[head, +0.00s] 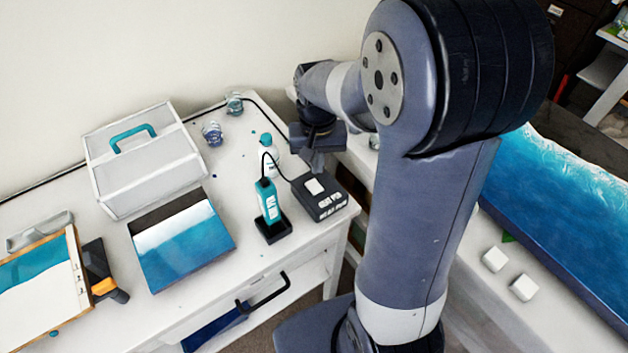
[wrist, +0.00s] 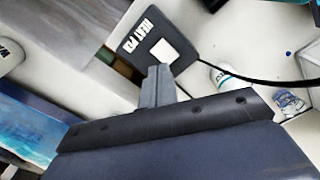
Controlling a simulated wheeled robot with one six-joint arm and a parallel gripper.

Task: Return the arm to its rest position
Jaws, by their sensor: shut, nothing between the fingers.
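My gripper (head: 316,162) is at the end of my arm, above the back right part of the white table. Its fingers are shut together and empty. In the wrist view the shut fingertips (wrist: 158,72) point toward the dark heat pad box (wrist: 150,42) with a white square on top. In the head view that box (head: 332,208) sits at the table's right edge, just below and in front of my gripper. I cannot tell the exact gap between them. My arm rises in the middle of the head view and hides part of the right side.
A teal bottle (head: 268,202) stands in a black holder, with a white bottle (head: 268,158) behind. Glass cups (head: 212,133), a white case (head: 143,160) and a blue-white panel (head: 181,245) are on the table. A drawer (head: 262,300) is open in front. A large blue resin slab (head: 570,215) lies right.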

